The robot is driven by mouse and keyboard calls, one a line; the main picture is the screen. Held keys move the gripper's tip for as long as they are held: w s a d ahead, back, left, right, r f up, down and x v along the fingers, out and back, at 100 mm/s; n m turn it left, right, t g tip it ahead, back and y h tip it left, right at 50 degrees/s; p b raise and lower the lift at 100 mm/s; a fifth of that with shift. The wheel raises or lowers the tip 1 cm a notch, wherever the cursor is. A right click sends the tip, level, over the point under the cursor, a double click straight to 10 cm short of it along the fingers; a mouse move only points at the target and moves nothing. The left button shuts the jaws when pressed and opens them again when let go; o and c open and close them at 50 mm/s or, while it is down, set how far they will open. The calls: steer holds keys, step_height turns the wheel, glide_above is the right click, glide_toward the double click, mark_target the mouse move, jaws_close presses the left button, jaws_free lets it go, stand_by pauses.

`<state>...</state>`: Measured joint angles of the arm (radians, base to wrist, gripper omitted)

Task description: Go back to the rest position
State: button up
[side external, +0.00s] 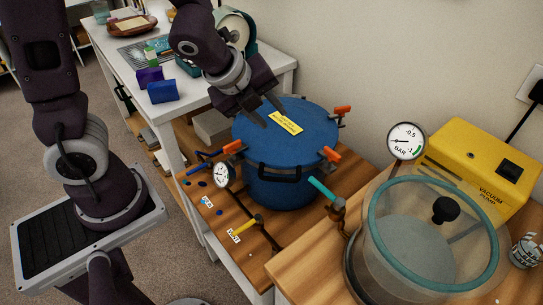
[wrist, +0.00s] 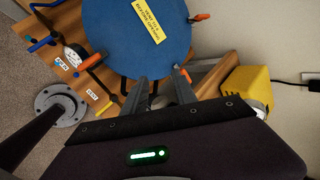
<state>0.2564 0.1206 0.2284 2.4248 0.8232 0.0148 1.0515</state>
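My gripper (side external: 277,119) is above the blue lid of the pressure pot (side external: 312,122), near its yellow label (side external: 285,122). In the wrist view, the two fingers of my gripper (wrist: 158,85) stand apart with nothing between them, over the near edge of the blue lid (wrist: 120,45). The gripper looks clear of the lid, though the exact gap is hard to tell. The lid is on the pot, with orange-handled clamps (side external: 233,147) around its rim. A rest position is not marked in either view.
A glass-lidded vacuum chamber (side external: 385,255) and yellow vacuum pump (side external: 480,165) stand at the right. A gauge (side external: 221,174) and yellow valve handle (side external: 247,226) sit in front of the pot. A white table (side external: 200,104) with purple and blue blocks is at the back left.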

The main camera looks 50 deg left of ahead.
steer(key=s+a+r+n+y, duration=0.1)
steer(key=s+a+r+n, duration=0.25)
steer(key=r+n, duration=0.3)
steer(key=s+d+r+n, duration=0.2)
steer(key=s+n, duration=0.5)
steer(key=s+d+r+n+g+h, duration=0.1)
steer(key=s+d+r+n, duration=0.1)
steer(key=s+n, duration=0.5)
steer(key=shift+s+d+r+n, duration=0.25)
steer(key=shift+s+n, duration=0.15)
steer(key=shift+n, duration=0.25)
